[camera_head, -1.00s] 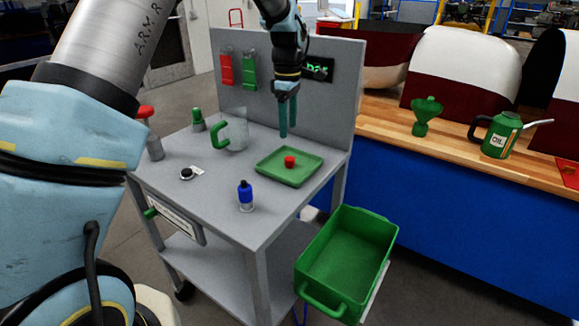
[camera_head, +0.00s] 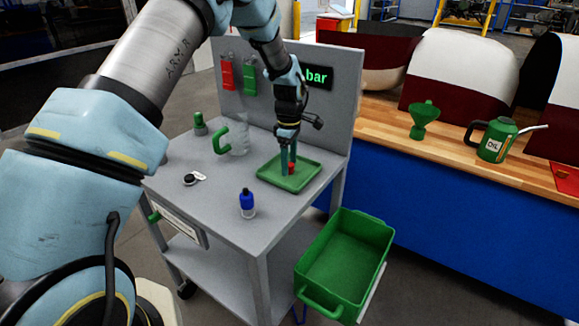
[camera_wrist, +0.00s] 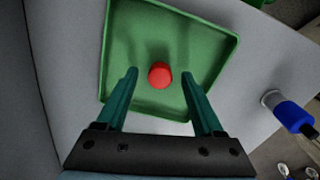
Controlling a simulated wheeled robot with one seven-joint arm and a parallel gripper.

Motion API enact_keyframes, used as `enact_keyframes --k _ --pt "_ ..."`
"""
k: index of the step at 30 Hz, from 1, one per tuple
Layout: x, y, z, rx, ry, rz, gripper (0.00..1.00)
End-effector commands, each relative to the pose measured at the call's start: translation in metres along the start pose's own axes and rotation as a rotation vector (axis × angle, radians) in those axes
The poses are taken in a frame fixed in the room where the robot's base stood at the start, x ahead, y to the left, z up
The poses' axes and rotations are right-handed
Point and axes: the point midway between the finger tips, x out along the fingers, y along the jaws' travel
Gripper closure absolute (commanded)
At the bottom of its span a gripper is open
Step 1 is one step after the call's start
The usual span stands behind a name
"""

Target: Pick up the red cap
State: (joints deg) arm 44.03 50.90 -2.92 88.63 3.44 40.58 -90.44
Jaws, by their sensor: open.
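The red cap (camera_wrist: 160,74) lies in the green tray (camera_wrist: 222,55) on the grey cart. In the head view the red cap (camera_head: 292,168) is partly hidden behind the fingers, and the green tray (camera_head: 271,179) is near the cart's right side. My gripper (camera_head: 288,170) points down over the tray. In the wrist view my gripper (camera_wrist: 160,75) is open and empty, with one green finger on each side of the cap and a gap on both sides. I cannot tell exactly how far the fingertips are above the tray floor.
A blue bottle (camera_head: 247,203) stands near the cart's front edge, and a small black-topped item (camera_head: 190,180) lies left of it. A clear jug with a green handle (camera_head: 221,140) stands behind. The upright panel (camera_head: 345,110) rises behind the tray. A green bin (camera_head: 345,260) hangs at the right.

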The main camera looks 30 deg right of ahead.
Motion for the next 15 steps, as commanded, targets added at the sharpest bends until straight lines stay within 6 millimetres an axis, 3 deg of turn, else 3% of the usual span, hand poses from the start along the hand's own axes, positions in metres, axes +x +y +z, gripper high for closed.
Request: enact_keyframes --k 3,15 --pt "0.0001 0.0001 -0.0001 0.000 0.000 0.000 0.31" --pt "-0.0002 0.0000 -0.0003 0.001 0.000 0.000 0.76"
